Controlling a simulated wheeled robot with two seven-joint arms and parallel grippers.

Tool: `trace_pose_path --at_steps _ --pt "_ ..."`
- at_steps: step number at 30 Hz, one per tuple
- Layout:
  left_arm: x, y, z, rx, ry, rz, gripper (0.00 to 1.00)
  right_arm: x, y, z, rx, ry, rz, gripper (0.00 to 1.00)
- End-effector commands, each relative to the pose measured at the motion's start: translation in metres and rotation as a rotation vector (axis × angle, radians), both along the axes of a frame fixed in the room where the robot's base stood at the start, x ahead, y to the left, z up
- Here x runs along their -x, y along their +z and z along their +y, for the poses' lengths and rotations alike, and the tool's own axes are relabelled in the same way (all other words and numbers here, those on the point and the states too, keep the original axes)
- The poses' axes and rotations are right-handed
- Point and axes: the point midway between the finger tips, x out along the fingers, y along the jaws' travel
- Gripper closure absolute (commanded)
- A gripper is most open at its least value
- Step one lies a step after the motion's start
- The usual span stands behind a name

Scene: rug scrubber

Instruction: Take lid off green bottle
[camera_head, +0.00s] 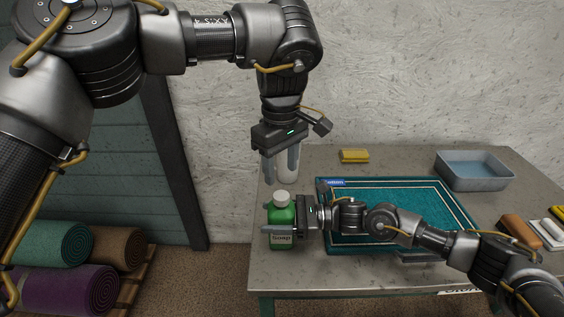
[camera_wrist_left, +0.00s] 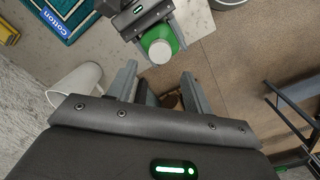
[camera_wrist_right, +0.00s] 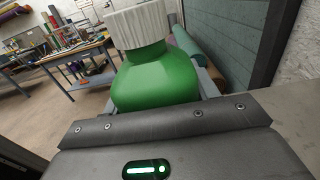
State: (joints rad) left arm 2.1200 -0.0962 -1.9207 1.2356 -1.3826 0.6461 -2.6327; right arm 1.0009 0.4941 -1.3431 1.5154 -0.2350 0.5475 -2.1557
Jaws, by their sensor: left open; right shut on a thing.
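The green bottle (camera_head: 282,238) with a "Soap" label stands upright at the left edge of the table, its white lid (camera_head: 282,197) on. My right gripper (camera_head: 276,232) is shut on its body from the right. In the right wrist view the bottle's shoulder (camera_wrist_right: 155,82) and ribbed lid (camera_wrist_right: 140,25) fill the top middle. My left gripper (camera_head: 281,178) is open, pointing down above and behind the bottle, apart from the lid. In the left wrist view the lid (camera_wrist_left: 160,52) lies beyond the open fingers (camera_wrist_left: 160,85).
A white cylindrical container (camera_head: 288,166) stands just behind my left fingers. A teal rug (camera_head: 400,205) with a "Cotton" tag covers the table's middle. A yellow sponge (camera_head: 354,156), a grey-blue basin (camera_head: 473,171) and a brown brush (camera_head: 519,231) lie around it.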

Motion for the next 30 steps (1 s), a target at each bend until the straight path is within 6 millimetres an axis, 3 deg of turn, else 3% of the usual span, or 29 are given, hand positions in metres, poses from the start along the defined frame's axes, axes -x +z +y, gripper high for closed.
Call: trace_pose_path --at_steps 9,15,26,30 --pt "0.001 -0.048 0.000 0.000 0.000 0.004 0.49 0.000 0.000 0.000 0.000 0.000 0.000 1.00" --pt "0.000 -0.068 0.000 -0.001 0.000 0.002 0.49 0.000 0.000 0.000 0.000 0.000 0.000 1.00" --pt "0.000 -0.073 0.000 0.000 0.002 0.001 0.49 0.000 0.000 0.000 0.000 0.000 0.000 1.00" --pt "0.000 -0.073 0.000 0.000 0.001 0.001 0.66 0.000 0.000 0.000 0.000 0.000 0.000 1.00"
